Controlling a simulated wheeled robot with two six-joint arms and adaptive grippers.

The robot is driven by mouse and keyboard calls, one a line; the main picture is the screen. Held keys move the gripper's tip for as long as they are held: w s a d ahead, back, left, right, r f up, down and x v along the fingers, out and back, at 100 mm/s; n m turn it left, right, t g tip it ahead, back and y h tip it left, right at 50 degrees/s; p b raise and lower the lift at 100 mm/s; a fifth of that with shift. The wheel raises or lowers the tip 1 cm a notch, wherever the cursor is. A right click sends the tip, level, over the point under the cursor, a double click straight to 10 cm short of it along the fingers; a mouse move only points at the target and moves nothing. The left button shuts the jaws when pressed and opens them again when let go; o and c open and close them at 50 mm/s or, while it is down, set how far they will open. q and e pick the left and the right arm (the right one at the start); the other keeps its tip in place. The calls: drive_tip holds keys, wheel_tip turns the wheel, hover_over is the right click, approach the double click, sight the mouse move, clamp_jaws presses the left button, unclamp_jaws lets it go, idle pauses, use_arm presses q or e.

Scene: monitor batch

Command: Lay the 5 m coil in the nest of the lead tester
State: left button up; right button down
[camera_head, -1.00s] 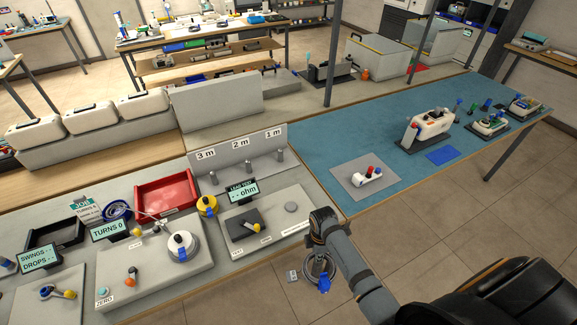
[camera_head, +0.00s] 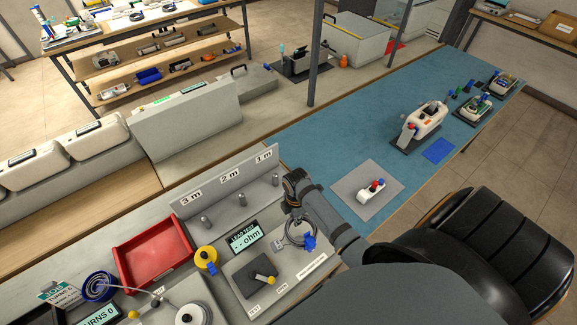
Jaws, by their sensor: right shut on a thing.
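My right gripper (camera_head: 294,208) is shut on a grey cable coil (camera_head: 291,236) with a blue plug (camera_head: 309,242) and a small pale end piece (camera_head: 278,245). The coil hangs below the fingers, over the back right part of the lead tester (camera_head: 281,291); I cannot tell whether it touches it. The tester's display (camera_head: 244,237) reads "LEAD TEST -- ohm". A dark pad (camera_head: 238,277) with a yellow-tipped lever (camera_head: 263,278) sits on the tester. The round disc seen earlier on the tester cannot be made out behind the coil. The left gripper is out of view.
A grey rack (camera_head: 267,182) with pegs marked 3 m, 2 m and 1 m stands behind the tester. A yellow spool (camera_head: 206,257) and a red tray (camera_head: 148,257) are to its left.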

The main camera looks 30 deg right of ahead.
drive_tip(key=f, duration=0.1)
drive_tip(key=f+b, duration=0.1)
drive_tip(key=f, duration=0.1)
drive_tip(key=shift+s+f+b, duration=0.15)
drive_tip(key=shift+s+b, duration=0.15)
drive_tip(key=shift+b, duration=0.1)
drive_tip(key=shift+s+f+b, duration=0.3)
drive_tip(key=shift+f, duration=0.35)
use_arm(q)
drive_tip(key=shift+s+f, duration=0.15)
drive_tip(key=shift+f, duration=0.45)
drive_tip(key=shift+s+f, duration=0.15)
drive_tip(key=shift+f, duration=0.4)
use_arm(e)
drive_tip(key=shift+w+f, duration=0.2)
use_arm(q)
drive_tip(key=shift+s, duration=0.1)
use_arm(e)
drive_tip(key=shift+s, duration=0.15)
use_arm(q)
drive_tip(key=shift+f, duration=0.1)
use_arm(e)
drive_tip(key=shift+f, duration=0.3)
drive_tip(key=c, duration=1.3)
unclamp_jaws()
